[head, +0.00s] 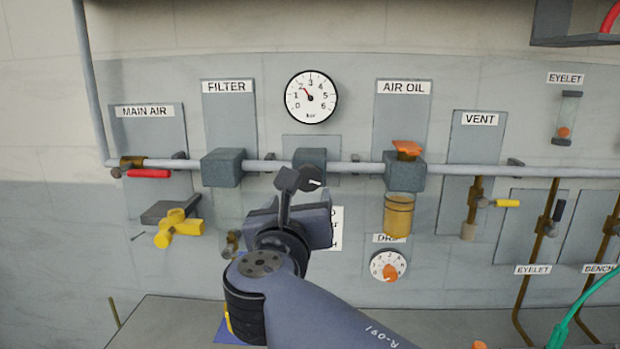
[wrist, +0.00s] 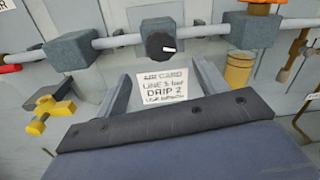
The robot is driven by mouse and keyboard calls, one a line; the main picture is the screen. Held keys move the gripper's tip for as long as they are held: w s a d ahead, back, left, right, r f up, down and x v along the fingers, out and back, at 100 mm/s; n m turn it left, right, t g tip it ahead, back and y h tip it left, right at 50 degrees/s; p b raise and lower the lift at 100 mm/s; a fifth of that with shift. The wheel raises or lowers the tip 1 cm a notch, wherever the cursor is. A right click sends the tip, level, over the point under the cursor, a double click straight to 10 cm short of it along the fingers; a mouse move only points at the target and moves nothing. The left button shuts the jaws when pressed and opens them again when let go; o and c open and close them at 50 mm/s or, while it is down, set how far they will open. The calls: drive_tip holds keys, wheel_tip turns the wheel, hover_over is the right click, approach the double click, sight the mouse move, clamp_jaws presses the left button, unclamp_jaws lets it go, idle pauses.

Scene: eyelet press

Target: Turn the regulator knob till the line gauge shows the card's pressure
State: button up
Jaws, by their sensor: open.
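The regulator knob (wrist: 160,46) is dark and round with a white mark pointing right; it also shows in the head view (head: 314,174), partly behind my gripper. My gripper (wrist: 163,70) is open and empty. Its fingers are spread below the knob in the wrist view, not around it. The line gauge (head: 310,97) is a white dial marked 0 to 6 bar, its red needle near 2. The air card (wrist: 163,82) shows between my fingers; its line figure is blurred and looks like 5 bar, with DRIP 2 below. In the head view my gripper mostly covers the card.
A grey pipe (head: 265,166) runs across the panel. The filter block (head: 223,168) is left of the knob; the air oil block (head: 404,172) and its amber bowl (head: 398,216) are right. The drip dial (head: 388,266) is lower right.

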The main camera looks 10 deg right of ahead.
sight(307, 182)
drive_tip(key=p+x, duration=0.1)
drive_tip(key=x, duration=0.8)
drive_tip(key=shift+w+d, duration=0.15)
drive_tip(key=shift+w, duration=0.15)
drive_tip(key=shift+f, duration=0.1)
drive_tip(key=c, duration=1)
